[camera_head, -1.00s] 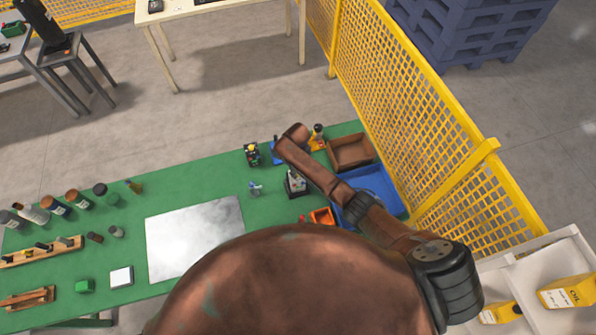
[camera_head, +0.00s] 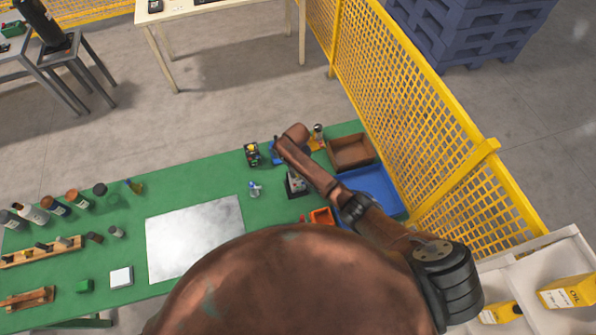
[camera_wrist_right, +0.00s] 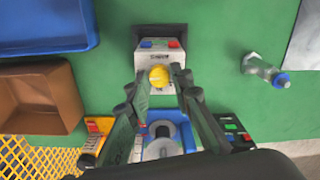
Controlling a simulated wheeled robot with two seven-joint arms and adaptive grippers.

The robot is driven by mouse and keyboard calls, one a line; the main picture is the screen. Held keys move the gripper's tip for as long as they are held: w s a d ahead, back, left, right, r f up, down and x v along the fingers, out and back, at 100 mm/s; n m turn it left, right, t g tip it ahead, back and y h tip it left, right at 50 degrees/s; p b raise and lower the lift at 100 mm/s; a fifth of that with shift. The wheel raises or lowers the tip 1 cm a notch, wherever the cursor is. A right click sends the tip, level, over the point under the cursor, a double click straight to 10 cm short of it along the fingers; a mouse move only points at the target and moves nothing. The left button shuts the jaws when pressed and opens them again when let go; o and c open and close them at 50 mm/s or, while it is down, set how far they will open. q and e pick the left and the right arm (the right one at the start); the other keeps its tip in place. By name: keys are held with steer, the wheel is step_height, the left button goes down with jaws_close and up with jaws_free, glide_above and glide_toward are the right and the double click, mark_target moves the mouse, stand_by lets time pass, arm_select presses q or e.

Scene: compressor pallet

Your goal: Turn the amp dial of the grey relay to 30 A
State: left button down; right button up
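The grey relay (camera_wrist_right: 160,62) stands in the right wrist view with a blue and a red button on top and a round yellow dial (camera_wrist_right: 159,77) on its face. My right gripper (camera_wrist_right: 163,80) is open, its two dark fingers on either side of the dial with gaps visible. I cannot read the dial's setting or marks. In the head view the relay (camera_head: 296,187) is small on the green table, partly covered by my right arm, and the right gripper is hidden there. My left gripper is not in view.
Blue (camera_wrist_right: 165,150), yellow (camera_wrist_right: 97,128) and black (camera_wrist_right: 236,128) devices sit close to the right gripper. A blue tray (camera_head: 375,183) and brown box (camera_head: 350,152) lie right of the relay. Yellow mesh fence (camera_head: 420,100) borders the table.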

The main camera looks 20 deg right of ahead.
steer(key=o, duration=0.4)
steer(key=shift+c, duration=0.2)
step_height(320, 180, up, 12)
stand_by(0.4)
stand_by(0.4)
